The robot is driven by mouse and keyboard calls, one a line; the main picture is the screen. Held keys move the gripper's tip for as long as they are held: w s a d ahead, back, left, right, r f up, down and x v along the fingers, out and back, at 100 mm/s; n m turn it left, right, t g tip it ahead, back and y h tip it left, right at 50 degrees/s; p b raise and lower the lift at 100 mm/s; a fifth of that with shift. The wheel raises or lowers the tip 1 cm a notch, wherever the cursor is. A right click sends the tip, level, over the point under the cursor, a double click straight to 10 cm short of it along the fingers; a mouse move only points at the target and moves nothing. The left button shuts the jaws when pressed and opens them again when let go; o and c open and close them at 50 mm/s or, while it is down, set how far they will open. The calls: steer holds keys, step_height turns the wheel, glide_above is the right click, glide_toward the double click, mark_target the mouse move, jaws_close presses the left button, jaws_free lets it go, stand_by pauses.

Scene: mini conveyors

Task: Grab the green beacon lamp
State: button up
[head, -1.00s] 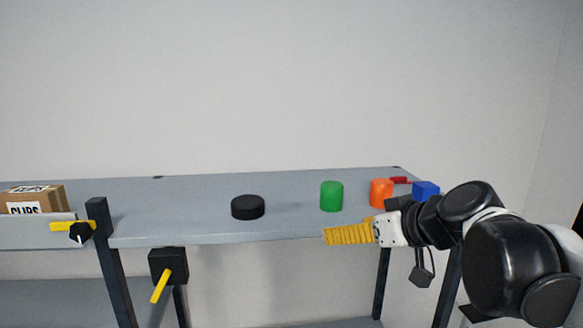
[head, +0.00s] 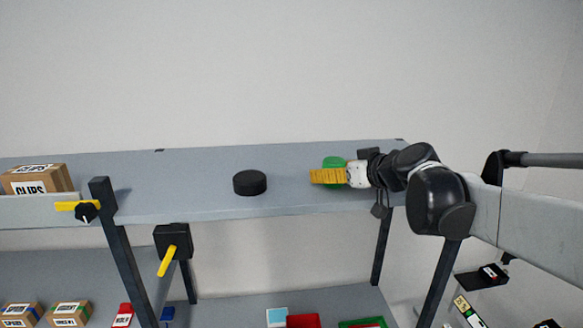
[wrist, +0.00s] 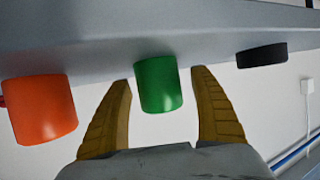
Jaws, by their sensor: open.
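The green beacon lamp (wrist: 158,85) is a short green cylinder on the grey upper shelf. In the wrist view it appears between the two yellow fingers of my gripper (wrist: 163,100), with a gap on each side. In the head view my gripper (head: 328,176) is in front of the lamp (head: 335,162) and hides most of it. The gripper is open and holds nothing. I cannot tell exactly how deep the lamp is between the fingers.
An orange cylinder (wrist: 42,109) stands close beside the lamp, next to one finger. A black puck (head: 250,183) lies farther along the shelf (head: 200,190), also in the wrist view (wrist: 262,55). A CLIPS box (head: 40,178) stands at the left. Boxes sit on the lower shelf.

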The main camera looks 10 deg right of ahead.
steer(key=shift+w+f, duration=0.1)
steer(key=shift+w, duration=0.05)
steer(key=c, duration=1.3)
steer(key=shift+c, duration=0.2)
